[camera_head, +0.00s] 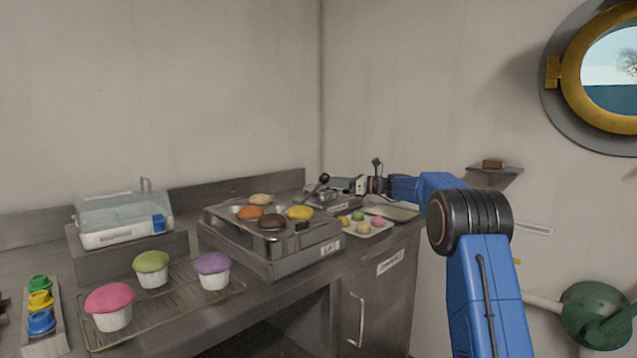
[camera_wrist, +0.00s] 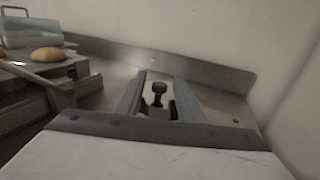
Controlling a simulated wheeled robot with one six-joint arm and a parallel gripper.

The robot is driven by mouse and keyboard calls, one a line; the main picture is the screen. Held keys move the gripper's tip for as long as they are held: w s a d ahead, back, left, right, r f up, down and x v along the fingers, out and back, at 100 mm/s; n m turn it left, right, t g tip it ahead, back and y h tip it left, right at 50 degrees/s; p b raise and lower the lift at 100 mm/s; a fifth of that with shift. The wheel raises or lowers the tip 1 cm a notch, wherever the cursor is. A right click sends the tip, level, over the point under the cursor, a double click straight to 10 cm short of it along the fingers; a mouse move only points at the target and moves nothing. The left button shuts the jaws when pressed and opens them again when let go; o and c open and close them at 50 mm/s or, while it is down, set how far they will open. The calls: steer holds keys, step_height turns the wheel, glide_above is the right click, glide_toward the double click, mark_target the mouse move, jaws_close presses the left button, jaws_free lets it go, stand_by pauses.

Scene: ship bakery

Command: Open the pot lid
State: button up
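My gripper (camera_wrist: 158,76) is open in the wrist view, with one finger on each side of a dark round knob (camera_wrist: 159,88) on a short stem. Gaps show between the knob and both fingers. The knob appears to be the pot lid's handle. The lid and pot below it are mostly hidden by my gripper. In the head view, my gripper (camera_head: 342,185) is at the back corner of the counter, and a small metal round shape there (camera_head: 326,196) may be the pot; it is too small to tell.
A black-knobbed lever (camera_head: 323,178) rises left of my gripper. A stand with buns (camera_head: 275,262) sits nearby, and a plate of small coloured pastries (camera_head: 366,229) lies in front. Cupcakes on a rack (camera_head: 180,325) and a clear-lidded box (camera_head: 122,238) are further left. The back wall is close.

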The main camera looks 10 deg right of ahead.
steer(key=shift+x, duration=2.2)
jaws_close()
